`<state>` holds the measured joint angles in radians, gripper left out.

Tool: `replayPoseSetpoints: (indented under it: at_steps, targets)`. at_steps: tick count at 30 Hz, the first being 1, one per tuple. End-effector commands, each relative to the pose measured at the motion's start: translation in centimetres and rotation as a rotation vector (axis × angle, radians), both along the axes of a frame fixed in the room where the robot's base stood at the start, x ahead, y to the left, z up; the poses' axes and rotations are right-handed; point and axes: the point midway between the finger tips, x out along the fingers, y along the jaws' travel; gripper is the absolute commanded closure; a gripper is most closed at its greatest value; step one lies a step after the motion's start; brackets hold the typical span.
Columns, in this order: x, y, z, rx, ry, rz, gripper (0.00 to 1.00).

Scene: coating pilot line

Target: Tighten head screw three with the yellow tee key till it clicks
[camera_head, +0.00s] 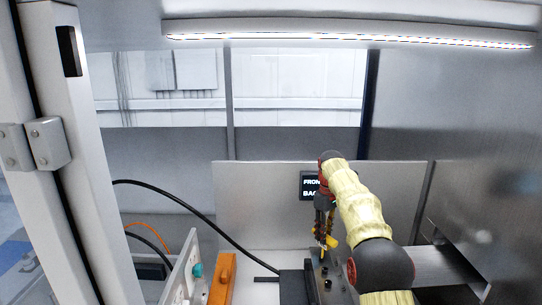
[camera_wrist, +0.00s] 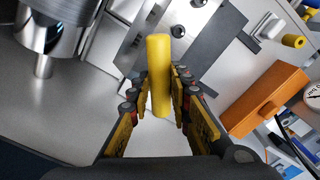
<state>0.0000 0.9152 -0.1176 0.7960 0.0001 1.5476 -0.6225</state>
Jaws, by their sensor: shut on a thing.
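The yellow tee key (camera_wrist: 158,75) is between my gripper's fingers in the wrist view, its bar running up and away past the fingertips. My gripper (camera_wrist: 161,92) is shut on it. In the head view my gripper (camera_head: 325,228) points down over the coating head (camera_head: 341,283), with a bit of the yellow key (camera_head: 331,242) showing at the fingertips. Dark screws (camera_head: 325,270) show on the head just below. I cannot tell which is screw three, nor whether the key's lower end sits in a screw; that end is hidden.
A display (camera_head: 309,187) reading "FRON" and "BAC", partly covered by my arm, stands behind. An orange block (camera_head: 222,279) lies left of the head; it also shows in the wrist view (camera_wrist: 264,100). A metal cylinder (camera_wrist: 50,28) is at upper left there. A black cable (camera_head: 185,205) crosses left.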

Motion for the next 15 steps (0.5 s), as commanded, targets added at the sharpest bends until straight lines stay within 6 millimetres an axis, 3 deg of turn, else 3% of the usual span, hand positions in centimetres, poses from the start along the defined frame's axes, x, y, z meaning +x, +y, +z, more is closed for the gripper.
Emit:
replayPoseSetpoints:
  at_steps: [15]
  targets:
    - [0.01, -0.07, 0.06, 0.0, 0.0, -0.5, 1.0]
